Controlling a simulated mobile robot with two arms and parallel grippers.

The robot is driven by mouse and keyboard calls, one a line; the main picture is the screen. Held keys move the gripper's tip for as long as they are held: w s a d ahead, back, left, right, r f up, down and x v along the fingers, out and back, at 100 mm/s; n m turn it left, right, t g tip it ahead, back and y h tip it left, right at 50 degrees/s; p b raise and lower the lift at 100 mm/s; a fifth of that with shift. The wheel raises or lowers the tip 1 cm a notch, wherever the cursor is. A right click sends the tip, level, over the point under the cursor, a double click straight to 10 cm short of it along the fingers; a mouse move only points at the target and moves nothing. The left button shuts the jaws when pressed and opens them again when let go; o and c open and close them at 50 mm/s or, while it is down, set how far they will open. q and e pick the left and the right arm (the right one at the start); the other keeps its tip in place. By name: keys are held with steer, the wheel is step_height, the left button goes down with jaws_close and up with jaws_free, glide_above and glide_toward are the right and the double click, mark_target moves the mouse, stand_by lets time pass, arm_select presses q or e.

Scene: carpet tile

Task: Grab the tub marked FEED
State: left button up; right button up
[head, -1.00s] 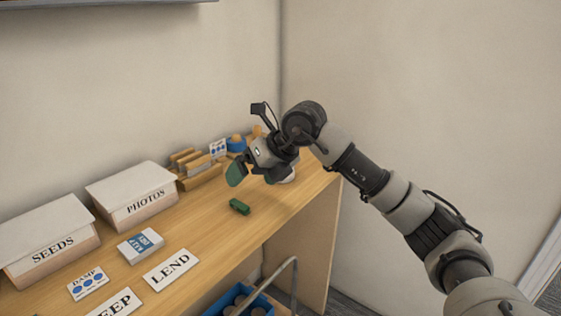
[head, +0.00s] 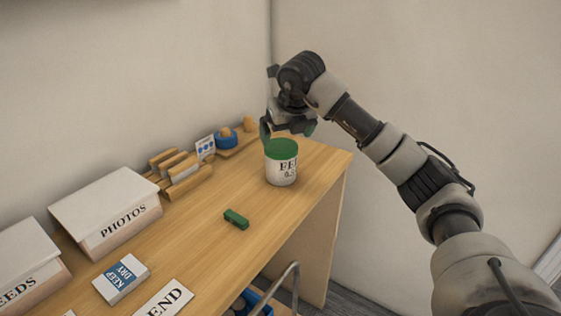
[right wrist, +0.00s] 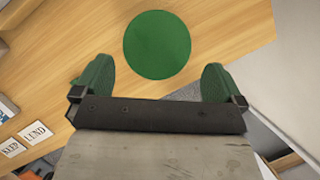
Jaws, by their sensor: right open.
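Nothing is between the fingers. My left gripper is not in view.
A small green block (head: 236,219) lies on the desk in front of the tub. A blue item (head: 226,139) is behind. The desk's right edge is close to the tub.

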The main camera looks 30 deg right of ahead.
mark_target(281, 145)
steer(key=shift+w+f, duration=0.2)
steer(key=shift+f, duration=0.15)
steer(key=x, duration=0.4)
steer(key=shift+a+f, duration=0.1)
steer(key=shift+f, duration=0.1)
steer(key=shift+w+f, duration=0.3)
steer(key=shift+f, duration=0.05)
steer(key=shift+c, duration=0.3)
steer(key=shift+s, duration=0.1)
steer(key=shift+c, duration=1.1)
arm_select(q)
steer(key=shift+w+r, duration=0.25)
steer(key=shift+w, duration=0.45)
arm_select(e)
steer(key=shift+r, duration=0.1)
steer(key=c, duration=0.8)
